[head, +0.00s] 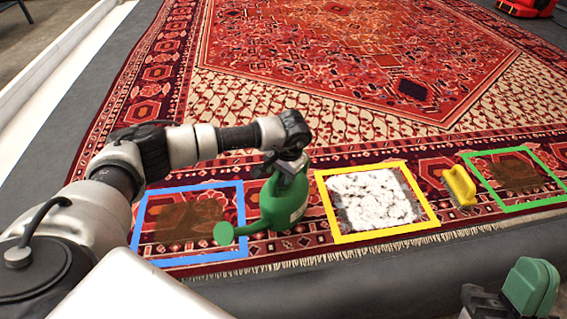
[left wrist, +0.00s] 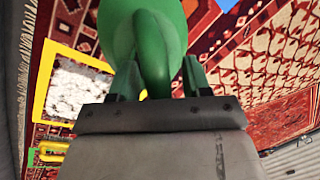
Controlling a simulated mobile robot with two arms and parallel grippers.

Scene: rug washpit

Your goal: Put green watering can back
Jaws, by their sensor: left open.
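The green watering can (head: 284,204) stands on the rug between the blue frame and the yellow frame, its spout pointing left over the blue frame's edge. My left gripper (head: 290,162) is at the top of the can. In the left wrist view the can's green handle (left wrist: 153,60) passes between the two fingers of the left gripper (left wrist: 158,78), which are open and not closed on it. My right gripper (head: 508,292) shows only partly at the bottom right, away from the can; its jaw opening cannot be made out.
The blue frame (head: 138,226) surrounds a brown stain; the yellow frame (head: 385,235) surrounds white foam. A yellow brush (head: 460,186) lies between the yellow frame and the green frame (head: 528,203), which holds another brown patch. A red object (head: 525,6) sits far right. The rug's middle is clear.

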